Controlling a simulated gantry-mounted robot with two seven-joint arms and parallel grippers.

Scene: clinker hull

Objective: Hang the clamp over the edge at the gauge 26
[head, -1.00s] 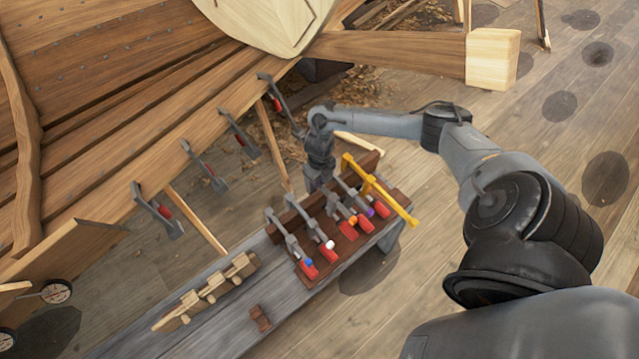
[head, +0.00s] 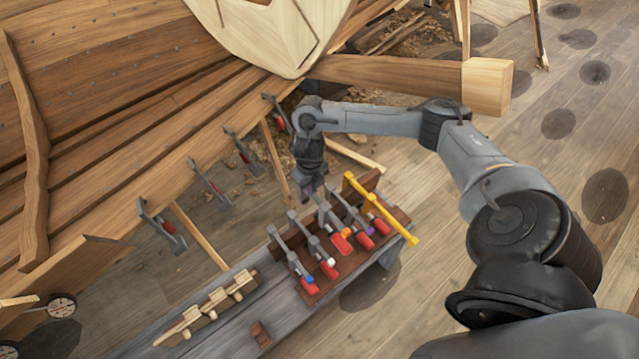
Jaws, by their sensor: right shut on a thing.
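My right gripper (head: 314,192) is at the back of the clamp rack, shut on a grey bar clamp with a red handle (head: 342,244), the middle one of the row. Its fingertips are small and partly hidden by the wrist. I cannot tell whether this clamp is clear of the rack. The wooden hull edge (head: 190,157) runs diagonally to the left of the gripper. My left gripper is not in view.
Several clamps (head: 161,226) hang along the hull edge. Other clamps (head: 300,268) and a yellow bar clamp (head: 380,208) lie on the brown rack (head: 330,283). Wooden pieces (head: 207,308) lie on the grey bench (head: 232,335). Thin props (head: 200,238) stand under the hull.

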